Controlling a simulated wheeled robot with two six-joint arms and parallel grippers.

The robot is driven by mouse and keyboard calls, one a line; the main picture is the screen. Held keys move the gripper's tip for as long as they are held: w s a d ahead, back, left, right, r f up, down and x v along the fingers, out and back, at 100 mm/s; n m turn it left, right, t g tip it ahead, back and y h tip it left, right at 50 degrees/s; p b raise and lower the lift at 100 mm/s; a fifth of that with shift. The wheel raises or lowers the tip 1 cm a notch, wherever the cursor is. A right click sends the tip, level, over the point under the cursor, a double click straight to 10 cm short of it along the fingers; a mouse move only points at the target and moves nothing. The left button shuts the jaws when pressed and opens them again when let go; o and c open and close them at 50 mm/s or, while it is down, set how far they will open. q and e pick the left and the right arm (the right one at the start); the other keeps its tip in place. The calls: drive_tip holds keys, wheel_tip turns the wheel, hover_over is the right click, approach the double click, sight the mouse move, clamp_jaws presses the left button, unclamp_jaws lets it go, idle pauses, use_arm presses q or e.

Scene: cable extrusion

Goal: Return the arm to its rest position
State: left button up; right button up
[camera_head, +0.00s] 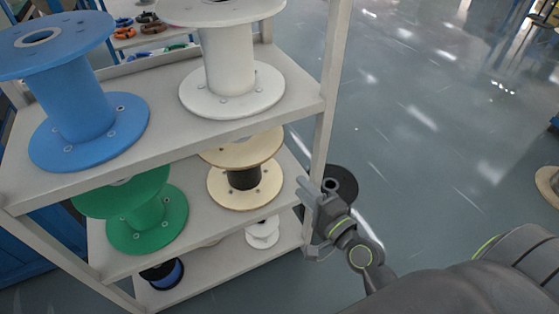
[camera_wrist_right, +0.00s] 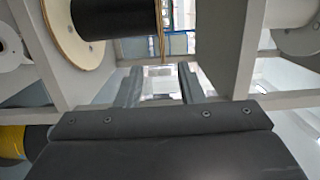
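My right gripper (camera_head: 312,218) is beside the right upright of the shelf rack (camera_head: 318,150) in the head view, in front of the lower shelves. Its two fingers are apart, with nothing visible between them. In the right wrist view the fingers (camera_wrist_right: 160,85) also stand apart, with a gap through which the background shows. My right arm comes in from the lower right of the head view. My left gripper and left arm are not in view.
The rack holds a blue spool (camera_head: 78,105), a white spool (camera_head: 228,65), a green spool (camera_head: 148,215) and a wooden spool with black winding (camera_head: 244,178). A black spool (camera_head: 340,184) shows just behind my right gripper. The floor (camera_head: 440,130) to the right is mostly clear.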

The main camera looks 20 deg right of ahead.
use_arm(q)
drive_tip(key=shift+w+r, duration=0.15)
